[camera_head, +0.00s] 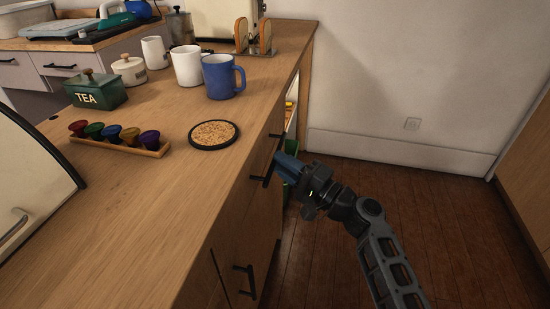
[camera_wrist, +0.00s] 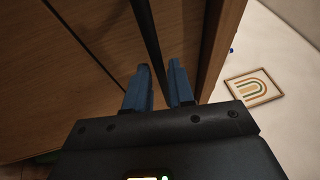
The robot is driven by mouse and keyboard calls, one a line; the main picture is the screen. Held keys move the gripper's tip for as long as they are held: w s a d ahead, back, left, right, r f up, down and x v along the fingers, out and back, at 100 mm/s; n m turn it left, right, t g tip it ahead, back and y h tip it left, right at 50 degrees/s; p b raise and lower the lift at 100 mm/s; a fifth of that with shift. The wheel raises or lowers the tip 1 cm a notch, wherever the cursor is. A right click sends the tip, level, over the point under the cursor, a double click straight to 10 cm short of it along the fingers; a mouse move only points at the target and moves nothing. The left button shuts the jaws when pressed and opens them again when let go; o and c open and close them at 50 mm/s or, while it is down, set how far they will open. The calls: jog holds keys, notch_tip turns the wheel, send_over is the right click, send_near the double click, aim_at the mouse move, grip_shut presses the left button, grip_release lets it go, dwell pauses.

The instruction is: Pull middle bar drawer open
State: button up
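The wooden bar (camera_head: 170,200) runs along the left, its drawer fronts facing right. A dark bar handle (camera_head: 266,165) on an upper front is beside my gripper (camera_head: 282,163), partly hidden by it. In the wrist view the black handle (camera_wrist: 148,35) runs between the two blue fingers of my gripper (camera_wrist: 160,72). The fingers stand apart on either side of the bar, with small gaps showing. The wooden front (camera_wrist: 75,60) looks closed. Which drawer of the stack this handle belongs to is hard to tell.
Another dark handle (camera_head: 245,281) is lower on the bar front. A blue mug (camera_head: 222,77), a cork coaster (camera_head: 214,134) and a capsule rack (camera_head: 117,146) stand on top. The dark wooden floor (camera_head: 440,220) right of the bar is clear. A framed picture (camera_wrist: 253,88) shows in the wrist view.

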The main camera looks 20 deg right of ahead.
jog(key=shift+x, duration=1.25)
jog(key=shift+c, duration=0.5)
grip_shut()
